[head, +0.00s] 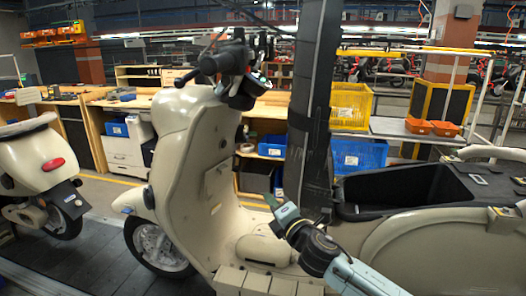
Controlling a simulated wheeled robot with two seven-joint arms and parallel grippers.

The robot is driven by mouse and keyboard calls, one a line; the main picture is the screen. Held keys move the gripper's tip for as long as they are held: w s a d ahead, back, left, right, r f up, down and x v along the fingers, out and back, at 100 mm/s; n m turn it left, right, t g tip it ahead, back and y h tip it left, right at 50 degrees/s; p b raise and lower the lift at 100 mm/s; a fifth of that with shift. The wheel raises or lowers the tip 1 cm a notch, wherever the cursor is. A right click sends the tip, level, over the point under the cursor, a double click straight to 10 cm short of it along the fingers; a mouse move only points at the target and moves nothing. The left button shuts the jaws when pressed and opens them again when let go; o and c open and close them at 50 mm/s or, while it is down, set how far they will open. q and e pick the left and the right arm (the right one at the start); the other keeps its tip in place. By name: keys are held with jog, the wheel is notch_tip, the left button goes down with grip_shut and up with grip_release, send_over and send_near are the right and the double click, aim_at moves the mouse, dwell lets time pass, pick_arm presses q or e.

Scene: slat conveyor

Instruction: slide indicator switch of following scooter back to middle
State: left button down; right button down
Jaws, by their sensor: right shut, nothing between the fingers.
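A cream scooter (190,140) stands at the centre of the head view, its front towards the left. Its handlebar (228,60) is at the top, with a black grip and dark control parts (243,90). The indicator switch is too small to make out, so its position cannot be told. My right gripper (269,199) reaches in from the lower right. It is shut and empty, in front of the scooter's footwell, well below the handlebar and to its right. My left gripper is not in view.
A dark upright post (313,90) stands right of the handlebar. An open black compartment (385,190) is at the right. Another cream scooter (30,165) with a red tail light is at the left. Workbenches, a yellow crate (351,104) and a blue crate (360,155) are behind.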

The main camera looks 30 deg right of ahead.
notch_tip(320, 180, up, 12)
jog(key=w+n+t+y, duration=0.1)
jog(key=n+t+y, duration=0.25)
jog(key=n, duration=0.45)
jog(key=n+g+y, duration=0.3)
jog(key=n+y, duration=0.5)
jog(key=n, duration=0.8)
send_near(251, 55)
jog(key=w+a+f, duration=0.3)
jog(key=a+f, duration=0.1)
jog(key=f, duration=0.4)
jog(key=s+d+r+n+g+h, duration=0.2)
jog(key=s+d+r+n+g, duration=0.15)
jog(key=d+r+n, duration=0.6)
jog(key=w+a+r+n+p, duration=0.1)
jog(key=w+a+n+p, duration=0.3)
jog(key=w, duration=0.5)
jog(key=shift+a+p, duration=1)
jog(key=shift+a, duration=0.25)
jog(key=shift+a, duration=0.1)
